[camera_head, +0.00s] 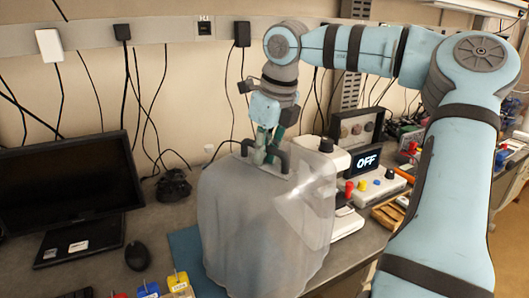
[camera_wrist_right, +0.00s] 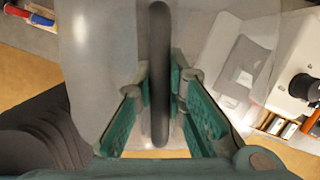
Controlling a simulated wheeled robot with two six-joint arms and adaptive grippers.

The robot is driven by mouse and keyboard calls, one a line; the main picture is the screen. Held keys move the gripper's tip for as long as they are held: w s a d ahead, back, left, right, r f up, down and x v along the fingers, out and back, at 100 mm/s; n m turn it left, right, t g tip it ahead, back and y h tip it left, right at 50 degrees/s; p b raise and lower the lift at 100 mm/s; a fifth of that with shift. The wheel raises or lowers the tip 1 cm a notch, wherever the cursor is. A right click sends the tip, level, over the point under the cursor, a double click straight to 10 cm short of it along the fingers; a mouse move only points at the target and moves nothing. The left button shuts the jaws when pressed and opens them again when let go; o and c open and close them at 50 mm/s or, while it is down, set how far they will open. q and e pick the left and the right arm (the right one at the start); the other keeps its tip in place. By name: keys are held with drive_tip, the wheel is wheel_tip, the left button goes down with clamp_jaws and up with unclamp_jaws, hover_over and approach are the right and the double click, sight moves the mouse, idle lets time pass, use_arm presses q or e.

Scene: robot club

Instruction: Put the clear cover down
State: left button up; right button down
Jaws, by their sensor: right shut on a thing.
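The clear cover (camera_head: 255,225) is a large, hazy, see-through hood with a dark handle on top. It stands in the middle of the head view, upright, over the front part of the bench. My right gripper (camera_head: 262,152) is above it and shut on the handle. In the right wrist view the dark handle (camera_wrist_right: 160,75) runs between the two green fingers of the right gripper (camera_wrist_right: 160,100). I cannot tell whether the cover's lower edge touches the bench or mat. My left gripper is not in view.
A blue mat (camera_head: 184,248) lies partly behind the cover. At left are a monitor (camera_head: 65,185) and a mouse (camera_head: 137,255). Yellow and blue items (camera_head: 178,282) lie in front.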

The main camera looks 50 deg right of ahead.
drive_tip(key=c, duration=1.6)
unclamp_jaws()
drive_tip(key=shift+s+a, duration=0.1)
drive_tip(key=shift+c, duration=0.2)
drive_tip(key=shift+r, duration=0.15)
drive_tip(key=p+v, duration=0.3)
drive_tip(key=v, duration=0.9)
